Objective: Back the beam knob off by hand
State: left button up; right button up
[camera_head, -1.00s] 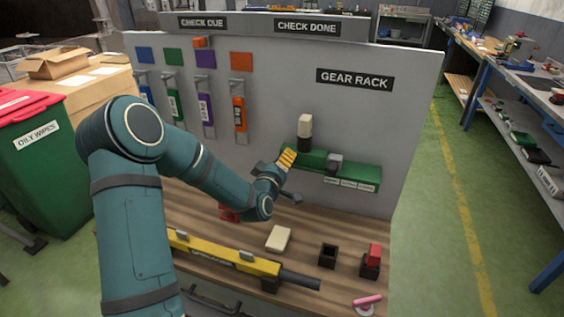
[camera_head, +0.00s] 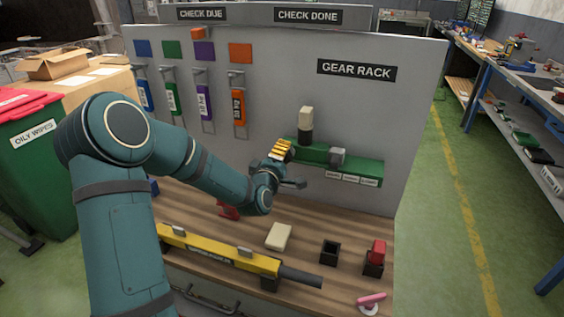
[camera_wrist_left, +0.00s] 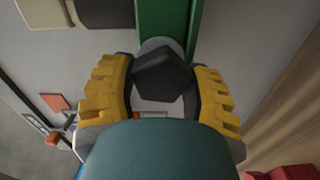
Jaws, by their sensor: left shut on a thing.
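The dark faceted knob (camera_wrist_left: 163,75) shows in the left wrist view, in front of a green beam (camera_wrist_left: 167,25). My left gripper (camera_wrist_left: 160,88) has its yellow ridged fingers on both sides of the knob and is shut on it. In the head view my left gripper (camera_head: 281,151) is at the left end of the green rack beam (camera_head: 360,171) on the grey panel. The knob is hidden there behind the fingers and wrist. My right gripper is in neither current view.
The bench below holds a yellow tool (camera_head: 215,248), a beige block (camera_head: 278,237), a black holder (camera_head: 330,252) and a red piece (camera_head: 378,250).

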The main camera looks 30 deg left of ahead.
pick_arm(q)
jog(key=n, duration=0.2)
jog(key=n+b, duration=0.1)
jog(key=shift+f+n, duration=0.2)
jog(key=shift+n, duration=0.2)
jog(key=n, duration=0.4)
jog(key=shift+n, duration=0.3)
jog(key=n, duration=0.4)
jog(key=shift+d+f, duration=0.1)
jog(key=shift+f, duration=0.05)
jog(key=n, duration=0.4)
jog(key=shift+d+n, duration=0.1)
jog(key=shift+n, duration=0.5)
jog(key=o, duration=1.2)
